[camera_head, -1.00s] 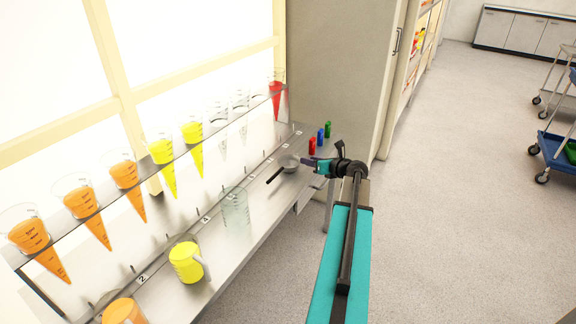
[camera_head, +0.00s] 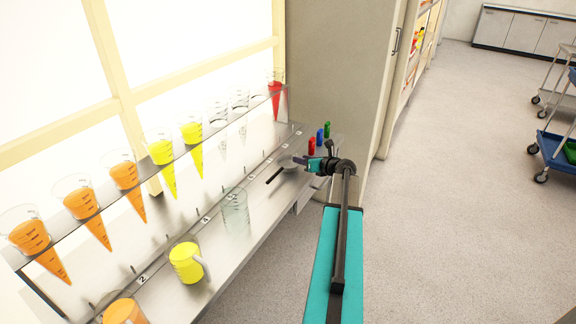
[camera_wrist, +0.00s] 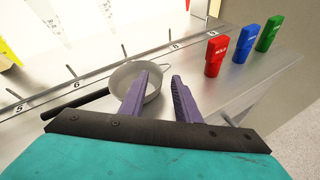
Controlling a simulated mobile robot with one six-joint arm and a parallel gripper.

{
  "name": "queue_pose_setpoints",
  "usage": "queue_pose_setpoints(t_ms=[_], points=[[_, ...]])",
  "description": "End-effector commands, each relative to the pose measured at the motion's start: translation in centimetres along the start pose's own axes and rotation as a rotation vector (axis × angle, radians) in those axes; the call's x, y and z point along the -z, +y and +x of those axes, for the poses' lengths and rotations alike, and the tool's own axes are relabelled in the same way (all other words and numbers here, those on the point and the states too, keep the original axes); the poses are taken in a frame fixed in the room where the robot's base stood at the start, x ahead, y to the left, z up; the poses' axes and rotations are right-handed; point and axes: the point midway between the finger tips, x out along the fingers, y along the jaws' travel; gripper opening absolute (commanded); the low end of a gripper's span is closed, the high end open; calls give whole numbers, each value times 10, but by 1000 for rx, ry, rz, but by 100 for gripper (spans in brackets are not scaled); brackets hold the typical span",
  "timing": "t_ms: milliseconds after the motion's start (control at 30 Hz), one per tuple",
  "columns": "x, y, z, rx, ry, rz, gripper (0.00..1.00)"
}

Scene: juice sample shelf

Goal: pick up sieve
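The sieve (camera_head: 287,162) is a round grey bowl with a black handle (camera_head: 273,175). It rests on the steel shelf near its far end. In the wrist view the sieve's bowl (camera_wrist: 152,94) lies just beyond and between my gripper's purple fingers, and its black handle (camera_wrist: 80,104) points left. My gripper (camera_wrist: 160,82) is open. The left finger overlaps the bowl in the picture, and the right finger is near the bowl's right side. I cannot tell whether either finger touches it. In the head view my gripper (camera_head: 303,161) is beside the sieve, on its right.
Red (camera_wrist: 215,54), blue (camera_wrist: 245,40) and green (camera_wrist: 269,34) blocks stand right of the sieve. An empty clear jug (camera_head: 236,212) and a yellow-filled jug (camera_head: 186,261) stand nearer on the steel shelf (camera_head: 228,266). A rack of cones runs behind. A cabinet wall (camera_head: 345,75) stands beyond.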

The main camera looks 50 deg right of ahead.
Motion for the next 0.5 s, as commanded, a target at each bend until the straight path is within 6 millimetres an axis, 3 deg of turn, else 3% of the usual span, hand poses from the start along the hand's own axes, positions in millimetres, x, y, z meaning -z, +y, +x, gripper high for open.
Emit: queue_pose_setpoints(t_ms=[200, 500], points=[[-1, 0, 24, 0, 0, -1, 29], [0, 1, 31, -1, 0, -1, 29]])
